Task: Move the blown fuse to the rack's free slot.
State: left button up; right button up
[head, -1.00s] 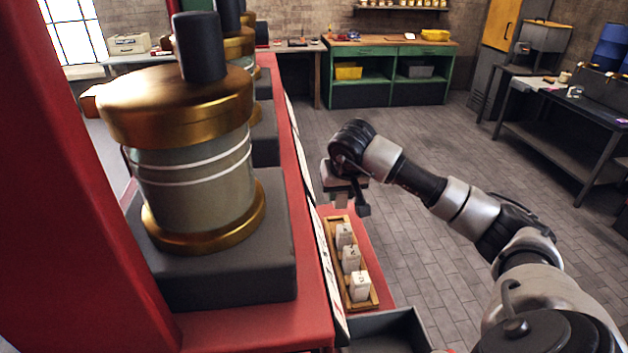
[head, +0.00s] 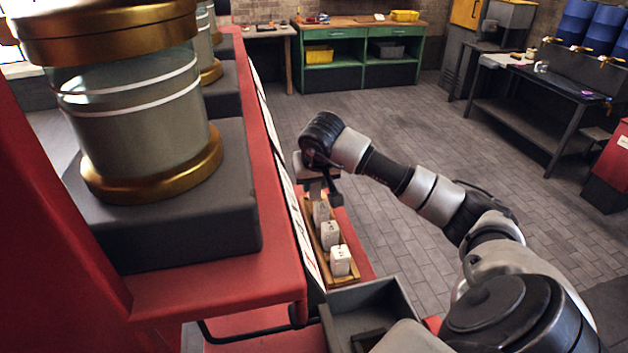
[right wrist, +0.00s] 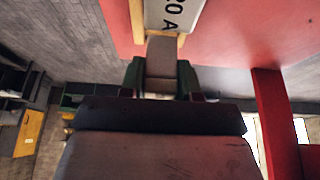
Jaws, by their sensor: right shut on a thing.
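My right gripper (head: 322,188) is shut on a dull grey-brown block, the blown fuse (right wrist: 162,62), which shows between the fingers in the right wrist view. In the head view the gripper is over the far end of the wooden rack (head: 351,281). Several white fuses stand in a row in the rack, the nearest one (head: 340,261) closest to me. A white fuse marked "20 A" (right wrist: 172,14) shows just beyond the held fuse. The far slot is hidden by my gripper; I cannot tell whether the held fuse touches the rack. My left gripper is out of view.
The rack sits on a red ledge beside the red machine (head: 225,292) with its large brass-and-glass cylinders (head: 140,110). A grey open bin (head: 372,305) stands at the near end. A green workbench (head: 358,52) is far back.

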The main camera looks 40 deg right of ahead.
jog(key=shift+f, duration=0.25)
jog(key=shift+f+b, duration=1)
jog(key=shift+b, duration=0.1)
jog(key=o, duration=1)
jog(key=b+v, duration=0.2)
jog(key=v, duration=0.8)
jog(key=shift+s+r, duration=0.25)
jog(key=shift+r, duration=0.1)
